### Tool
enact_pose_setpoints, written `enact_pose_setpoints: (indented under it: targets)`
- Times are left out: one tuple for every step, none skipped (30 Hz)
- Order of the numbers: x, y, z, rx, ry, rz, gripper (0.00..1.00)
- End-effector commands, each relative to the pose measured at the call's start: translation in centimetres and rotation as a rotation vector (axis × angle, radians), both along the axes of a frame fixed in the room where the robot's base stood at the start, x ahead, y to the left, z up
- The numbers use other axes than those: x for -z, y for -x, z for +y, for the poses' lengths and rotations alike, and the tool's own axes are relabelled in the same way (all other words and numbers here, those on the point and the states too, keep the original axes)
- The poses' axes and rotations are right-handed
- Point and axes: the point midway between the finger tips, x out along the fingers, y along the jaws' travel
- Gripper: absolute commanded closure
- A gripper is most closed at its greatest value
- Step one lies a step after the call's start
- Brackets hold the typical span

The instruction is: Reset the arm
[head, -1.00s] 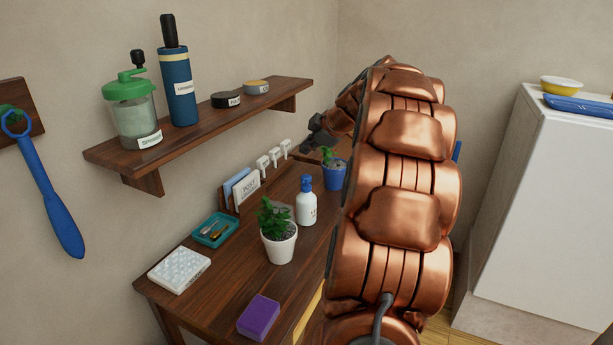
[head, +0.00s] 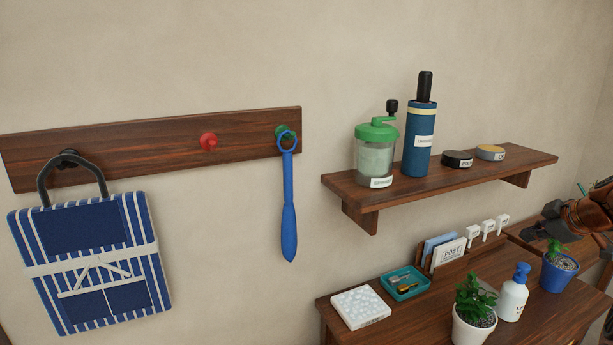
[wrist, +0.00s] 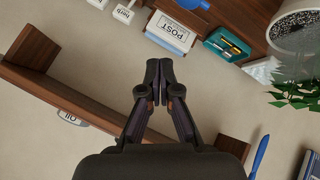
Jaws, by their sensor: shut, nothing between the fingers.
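My gripper (wrist: 160,80) is shut and empty in the middle of the wrist view, with its fingertips together. In the head view, my gripper (head: 541,230) shows at the right edge as a dark shape behind the blue-potted plant (head: 560,268). Part of my copper-coloured arm shows beside it; the rest is out of frame. The wrist view looks past the fingers at the wall, the wooden shelf (wrist: 30,88) and the post holder (wrist: 170,32).
A wooden desk (head: 400,325) holds a white-potted plant (head: 474,325), a pump bottle (head: 512,295), a teal tray (head: 404,284) and a patterned white block (head: 361,307). The wall shelf (head: 440,185) carries a green-lidded jar (head: 376,155) and a blue cylinder (head: 419,140). A striped bag (head: 92,265) hangs from the peg rail (head: 150,150).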

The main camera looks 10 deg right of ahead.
Motion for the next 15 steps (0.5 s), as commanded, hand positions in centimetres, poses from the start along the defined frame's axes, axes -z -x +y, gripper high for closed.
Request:
enact_pose_setpoints:
  targets:
    - [-0.1,-0.4,1.7,-0.006,-0.022,0.014,1.0]
    - [0.0,-0.5,2.7,-0.006,-0.039,0.024,1.0]
    - [0.1,-0.7,4.4,-0.006,-0.066,0.043,1.0]
    - [0.3,-0.8,5.7,-0.004,-0.09,0.06,1.0]
    - [0.5,-0.8,7.3,-0.003,-0.113,0.078,1.0]
    - [0.7,-0.8,9.2,0.001,-0.142,0.104,1.0]
    - [0.8,-0.7,10.7,0.006,-0.165,0.123,1.0]
    - [1.0,-0.6,12.1,0.01,-0.186,0.144,1.0]
    - [1.3,-0.3,14.0,0.018,-0.214,0.174,1.0]
    - [1.6,0.0,15.5,0.024,-0.235,0.198,1.0]
    - [1.7,0.3,16.9,0.029,-0.252,0.222,1.0]
    - [1.9,0.7,18.7,0.04,-0.275,0.251,1.0]
    - [2.2,1.2,20.0,0.048,-0.29,0.276,1.0]
    - [2.5,1.6,21.3,0.056,-0.306,0.301,1.0]
    - [2.8,2.4,23.0,0.069,-0.325,0.334,1.0]
